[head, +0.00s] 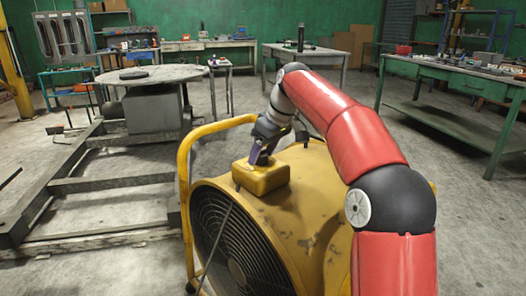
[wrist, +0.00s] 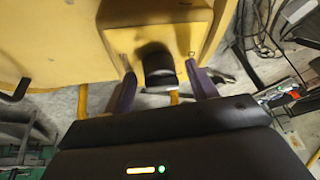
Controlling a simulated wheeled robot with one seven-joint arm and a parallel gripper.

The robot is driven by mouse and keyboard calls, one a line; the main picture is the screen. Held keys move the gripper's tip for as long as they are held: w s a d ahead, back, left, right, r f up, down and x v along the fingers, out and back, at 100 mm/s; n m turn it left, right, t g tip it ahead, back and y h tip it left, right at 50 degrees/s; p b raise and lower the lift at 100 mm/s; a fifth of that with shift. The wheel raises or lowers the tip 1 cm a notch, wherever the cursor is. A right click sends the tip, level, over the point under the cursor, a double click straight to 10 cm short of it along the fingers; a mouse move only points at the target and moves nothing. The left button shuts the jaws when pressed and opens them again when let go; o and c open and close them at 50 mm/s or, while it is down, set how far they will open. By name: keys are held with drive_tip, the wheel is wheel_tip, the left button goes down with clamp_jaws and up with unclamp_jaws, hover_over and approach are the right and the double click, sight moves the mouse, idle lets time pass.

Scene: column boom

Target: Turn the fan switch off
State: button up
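The fan is a big worn yellow drum (head: 315,195) with a dark grille on its front, in the lower middle of the head view. A yellow switch box (head: 262,178) sits on top of it, and the box also fills the upper middle of the wrist view (wrist: 205,20). A black switch (wrist: 157,66) sticks out of the box face; its on or off position is not clear. My gripper (head: 258,158) is at the box from above. In the wrist view its purple fingers (wrist: 159,74) are open, one on each side of the switch, with visible gaps.
A yellow tube handle (head: 185,180) rises left of the switch box. A metal frame (head: 100,185) lies on the floor to the left, near a round table (head: 150,75). A green workbench (head: 450,75) stands at the right.

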drive_tip(key=shift+r, duration=0.1)
drive_tip(key=v, duration=0.7)
drive_tip(key=shift+r, duration=0.3)
drive_tip(key=shift+s, duration=0.15)
